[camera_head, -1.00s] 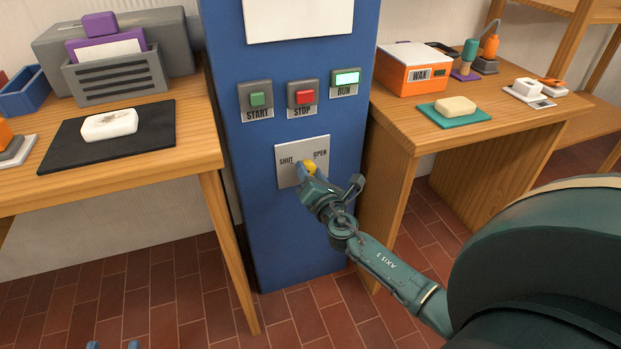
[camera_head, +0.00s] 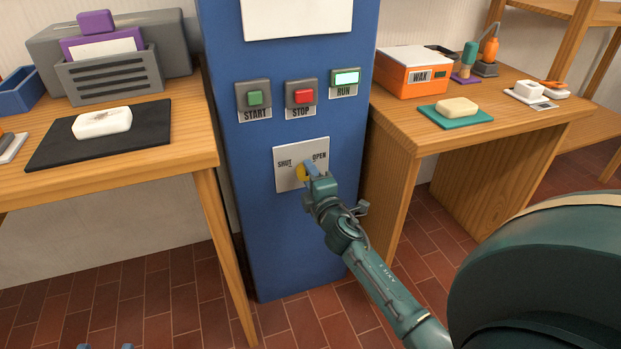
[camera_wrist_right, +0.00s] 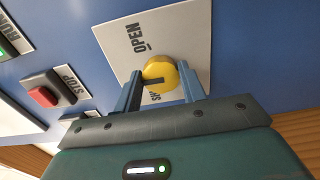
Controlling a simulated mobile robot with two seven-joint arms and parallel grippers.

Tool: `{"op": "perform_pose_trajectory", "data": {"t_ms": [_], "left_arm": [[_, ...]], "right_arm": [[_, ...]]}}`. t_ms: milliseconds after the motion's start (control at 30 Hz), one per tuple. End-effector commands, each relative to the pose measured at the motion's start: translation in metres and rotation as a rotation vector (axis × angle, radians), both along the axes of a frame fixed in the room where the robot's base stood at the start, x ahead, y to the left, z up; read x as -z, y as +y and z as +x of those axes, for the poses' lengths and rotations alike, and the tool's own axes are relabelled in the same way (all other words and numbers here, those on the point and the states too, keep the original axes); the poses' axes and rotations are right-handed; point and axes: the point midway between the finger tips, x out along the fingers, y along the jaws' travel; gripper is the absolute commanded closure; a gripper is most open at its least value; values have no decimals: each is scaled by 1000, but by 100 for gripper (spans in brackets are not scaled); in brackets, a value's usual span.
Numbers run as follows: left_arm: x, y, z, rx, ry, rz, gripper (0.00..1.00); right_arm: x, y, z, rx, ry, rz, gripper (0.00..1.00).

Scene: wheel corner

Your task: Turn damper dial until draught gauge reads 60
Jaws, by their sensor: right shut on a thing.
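The damper dial is a round yellow knob (camera_head: 300,174) on a pale plate (camera_head: 287,183) marked SHUT and OPEN, on the front of a blue cabinet. My right gripper (camera_head: 309,172) is shut on the dial and partly covers it. In the right wrist view the dial (camera_wrist_right: 163,73) sits between the two blue fingers of this gripper (camera_wrist_right: 161,80), and a dark mark shows on it. My left gripper (camera_head: 105,347) shows only as two blue fingertips at the bottom edge, apart and empty. No gauge reading is visible; a white panel (camera_head: 297,18) above is cut off by the frame.
Above the dial are a green START button (camera_head: 255,98), a red STOP button (camera_head: 303,96) and a lit RUN lamp (camera_head: 347,77). Wooden tables stand left (camera_head: 190,140) and right (camera_head: 420,140) of the cabinet (camera_head: 260,230). Tiled floor lies in front.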

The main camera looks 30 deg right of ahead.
Motion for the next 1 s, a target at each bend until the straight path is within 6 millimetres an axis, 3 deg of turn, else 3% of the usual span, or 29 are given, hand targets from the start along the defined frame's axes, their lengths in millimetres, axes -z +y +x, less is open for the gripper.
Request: {"op": "perform_pose_trajectory", "data": {"t_ms": [400,967,1000], "left_arm": [[-2,0,0,1,-2,-1,64],[-2,-1,0,2,-4,0,64],[-2,-1,0,2,-4,-1,64]], "right_arm": [[2,1,0,0,-45,197,82],[2,1,0,0,-53,228,82],[2,1,0,0,-53,228,58]]}}
